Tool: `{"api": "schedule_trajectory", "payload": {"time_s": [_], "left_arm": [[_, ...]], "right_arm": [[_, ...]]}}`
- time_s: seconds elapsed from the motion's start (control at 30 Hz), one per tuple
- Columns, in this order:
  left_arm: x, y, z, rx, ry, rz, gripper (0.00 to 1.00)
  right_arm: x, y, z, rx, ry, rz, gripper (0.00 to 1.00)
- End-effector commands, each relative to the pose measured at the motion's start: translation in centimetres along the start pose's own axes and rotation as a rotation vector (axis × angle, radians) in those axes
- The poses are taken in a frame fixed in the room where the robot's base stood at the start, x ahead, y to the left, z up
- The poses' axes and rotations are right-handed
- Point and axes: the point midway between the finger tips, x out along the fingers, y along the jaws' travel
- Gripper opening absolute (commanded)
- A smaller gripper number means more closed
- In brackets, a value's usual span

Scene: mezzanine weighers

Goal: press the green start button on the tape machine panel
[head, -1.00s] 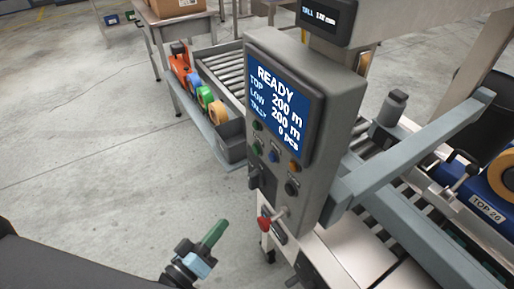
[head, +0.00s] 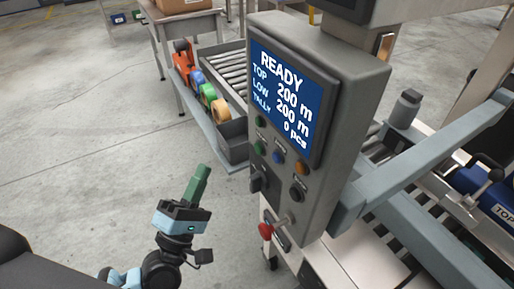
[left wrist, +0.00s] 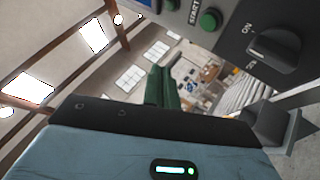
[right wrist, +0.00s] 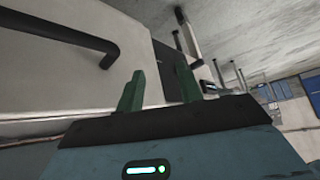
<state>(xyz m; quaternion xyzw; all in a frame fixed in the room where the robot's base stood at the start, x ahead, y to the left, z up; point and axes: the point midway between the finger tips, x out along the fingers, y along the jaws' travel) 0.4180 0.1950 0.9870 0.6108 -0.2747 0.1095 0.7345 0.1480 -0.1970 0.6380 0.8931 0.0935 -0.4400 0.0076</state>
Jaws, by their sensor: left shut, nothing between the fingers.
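The tape machine panel (head: 330,150) is a grey box with a lit screen reading READY. Below the screen, the green start button (head: 259,148) sits on the left, above a black rotary switch (head: 258,180). The left wrist view shows the green button (left wrist: 210,19) beside a START label. My left gripper (head: 201,182) is shut and empty, its green fingers pointing up, left of the panel and apart from it, lower than the button. It also shows in the left wrist view (left wrist: 160,86). My right gripper (right wrist: 159,90) is open and empty, outside the head view.
Blue (head: 277,157) and orange (head: 301,167) buttons lie right of the green one. A red-knobbed lever (head: 266,230) juts out below the panel. Tape rolls (head: 208,100) stand on a shelf behind. A pale machine surface (right wrist: 60,80) is near my right gripper.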

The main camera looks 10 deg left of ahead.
Motion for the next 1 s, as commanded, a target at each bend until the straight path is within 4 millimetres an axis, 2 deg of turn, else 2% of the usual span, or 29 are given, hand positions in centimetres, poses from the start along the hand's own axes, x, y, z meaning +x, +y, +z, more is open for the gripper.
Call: {"api": "schedule_trajectory", "payload": {"time_s": [0.17, 0.7, 1.0], "left_arm": [[0.7, -0.5, 0.5, 0.001, 0.001, 0.001, 0.0], [5.1, -3.8, 3.7, 0.001, 0.002, 0.0, 0.0], [6.1, -4.5, 4.5, 0.002, -0.001, -0.001, 0.0]], "right_arm": [[-0.2, 0.0, 0.4, -0.001, -0.008, -0.001, 0.36], [-0.2, 0.0, 0.8, -0.001, -0.015, -0.001, 0.36], [0.1, 0.1, 0.5, -0.002, -0.008, 0.0, 0.36]]}}
